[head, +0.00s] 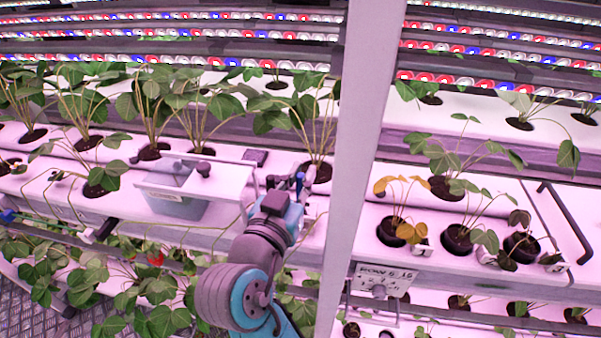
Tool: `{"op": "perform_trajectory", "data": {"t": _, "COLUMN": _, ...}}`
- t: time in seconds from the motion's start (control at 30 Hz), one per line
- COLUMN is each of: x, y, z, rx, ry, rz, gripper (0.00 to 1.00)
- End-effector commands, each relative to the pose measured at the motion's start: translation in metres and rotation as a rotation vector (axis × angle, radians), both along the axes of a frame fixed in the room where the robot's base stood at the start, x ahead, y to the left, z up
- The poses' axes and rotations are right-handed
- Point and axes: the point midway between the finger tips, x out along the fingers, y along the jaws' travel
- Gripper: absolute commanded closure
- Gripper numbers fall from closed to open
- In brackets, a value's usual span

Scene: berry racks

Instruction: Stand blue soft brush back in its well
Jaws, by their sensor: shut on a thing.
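My gripper (289,184) is at the white gutter just left of the upright post, its back toward the camera. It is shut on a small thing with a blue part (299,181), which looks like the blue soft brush. The brush is mostly hidden by the gripper, so its tilt and its bristles cannot be told. I cannot make out the well; it may be hidden behind my gripper.
A translucent blue-grey bin (178,207) is set in the gutter left of my arm. A pale post (352,160) stands close on the right. Potted plants (316,172) crowd behind the gripper. A row sign (382,280) hangs right of the post.

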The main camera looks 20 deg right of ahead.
Motion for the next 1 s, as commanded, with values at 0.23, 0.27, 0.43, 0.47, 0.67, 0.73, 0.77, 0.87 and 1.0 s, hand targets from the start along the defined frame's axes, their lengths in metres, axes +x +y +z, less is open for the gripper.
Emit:
{"op": "perform_trajectory", "data": {"t": 0.23, "x": 0.0, "y": 0.0, "z": -0.005, "rx": -0.001, "ry": 0.001, "rz": 0.0, "gripper": 1.0}}
{"op": "perform_trajectory", "data": {"t": 0.27, "x": 0.0, "y": 0.0, "z": -0.006, "rx": -0.001, "ry": 0.001, "rz": 0.0, "gripper": 1.0}}
{"op": "perform_trajectory", "data": {"t": 0.43, "x": 0.0, "y": 0.0, "z": -0.01, "rx": 0.0, "ry": 0.0, "rz": 0.0, "gripper": 1.0}}
{"op": "perform_trajectory", "data": {"t": 0.47, "x": 0.0, "y": 0.0, "z": -0.01, "rx": -0.001, "ry": 0.001, "rz": 0.0, "gripper": 1.0}}
{"op": "perform_trajectory", "data": {"t": 0.67, "x": 0.0, "y": 0.0, "z": -0.012, "rx": 0.0, "ry": 0.0, "rz": 0.0, "gripper": 0.57}}
{"op": "perform_trajectory", "data": {"t": 0.73, "x": 0.0, "y": 0.0, "z": -0.012, "rx": 0.0, "ry": 0.0, "rz": 0.0, "gripper": 0.55}}
{"op": "perform_trajectory", "data": {"t": 0.77, "x": 0.0, "y": 0.0, "z": -0.012, "rx": 0.0, "ry": 0.0, "rz": 0.0, "gripper": 0.55}}
{"op": "perform_trajectory", "data": {"t": 0.87, "x": 0.0, "y": 0.0, "z": -0.012, "rx": 0.0, "ry": 0.0, "rz": 0.0, "gripper": 0.55}}
{"op": "perform_trajectory", "data": {"t": 1.0, "x": 0.0, "y": 0.0, "z": -0.012, "rx": 0.0, "ry": 0.0, "rz": 0.0, "gripper": 0.34}}
